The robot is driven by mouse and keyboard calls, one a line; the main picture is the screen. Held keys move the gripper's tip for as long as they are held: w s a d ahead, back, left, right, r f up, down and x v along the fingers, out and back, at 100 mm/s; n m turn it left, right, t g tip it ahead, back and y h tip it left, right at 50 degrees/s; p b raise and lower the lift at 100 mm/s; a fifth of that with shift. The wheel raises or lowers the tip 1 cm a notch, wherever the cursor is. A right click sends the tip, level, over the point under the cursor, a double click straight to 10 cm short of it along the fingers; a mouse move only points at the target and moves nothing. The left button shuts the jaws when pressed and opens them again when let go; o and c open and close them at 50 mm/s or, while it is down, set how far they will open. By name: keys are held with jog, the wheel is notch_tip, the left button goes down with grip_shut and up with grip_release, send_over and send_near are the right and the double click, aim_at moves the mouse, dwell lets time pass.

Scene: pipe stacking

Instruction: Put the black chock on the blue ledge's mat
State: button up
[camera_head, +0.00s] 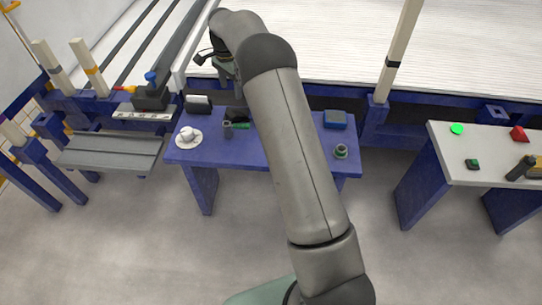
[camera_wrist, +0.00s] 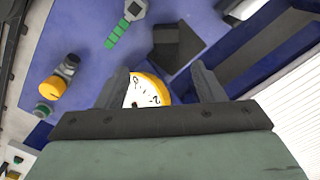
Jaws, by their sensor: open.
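The black chock (camera_wrist: 177,45) is a dark wedge-like block lying on the blue ledge (camera_wrist: 85,75), just beyond my gripper in the wrist view. In the head view the chock (camera_head: 236,114) shows as a dark shape near the back of the blue ledge (camera_head: 255,153), left of my arm. My gripper (camera_wrist: 162,86) is open, its two fingers wide apart and apart from the chock. A yellow round gauge with a white dial (camera_wrist: 148,90) shows between the fingers, seemingly below them. I cannot make out a mat for certain; a dark blue square item (camera_head: 335,119) lies at the ledge's back right.
A white-topped table (camera_head: 488,165) stands right.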

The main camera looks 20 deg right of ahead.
jog(key=s+r+n, duration=0.3)
jog(key=s+r, duration=0.1)
jog(key=s, duration=0.5)
jog(key=s+r+n, duration=0.3)
jog(key=s, duration=0.6)
jog(key=s+f+n, duration=0.2)
jog(key=s+n, duration=0.2)
jog(key=s, duration=0.9)
jog(key=s+f+n, duration=0.1)
jog(key=s+n, duration=0.2)
jog(key=s, duration=1.1)
jog(key=shift+d+f+n+g, duration=0.3)
jog(key=shift+d+f+n, duration=0.05)
jog(key=shift+f+n, duration=0.05)
